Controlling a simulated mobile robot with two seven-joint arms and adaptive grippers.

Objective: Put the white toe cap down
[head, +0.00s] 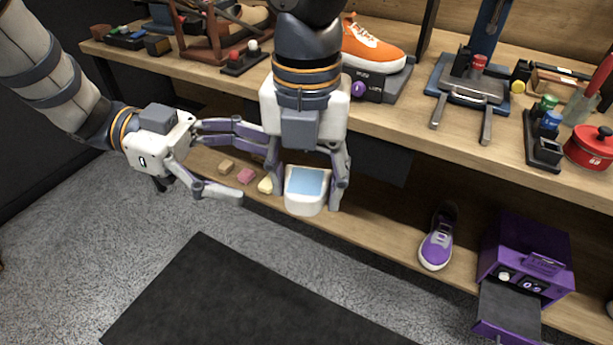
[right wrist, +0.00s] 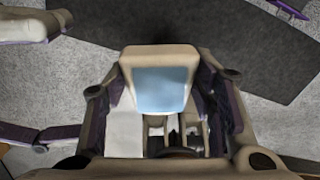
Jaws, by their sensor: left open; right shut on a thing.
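My right gripper (head: 306,196) is shut on a white rounded piece with a light-blue face (head: 304,203), which I take to be the white toe cap. It is held at the front of the lower shelf (head: 375,240); I cannot tell whether it touches the shelf. In the right wrist view the piece (right wrist: 160,58) sits between the two fingers, blue face toward the camera. My left gripper (head: 250,172) is open and empty to its left, with its fingers pointing right.
A tan block (head: 226,167), a pink block (head: 246,176) and a cream piece (head: 265,185) lie left of my right gripper. A purple sneaker (head: 437,240) and a purple machine (head: 530,255) stand to the right. The workbench (head: 400,115) overhangs behind. A dark mat (head: 225,300) covers the floor.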

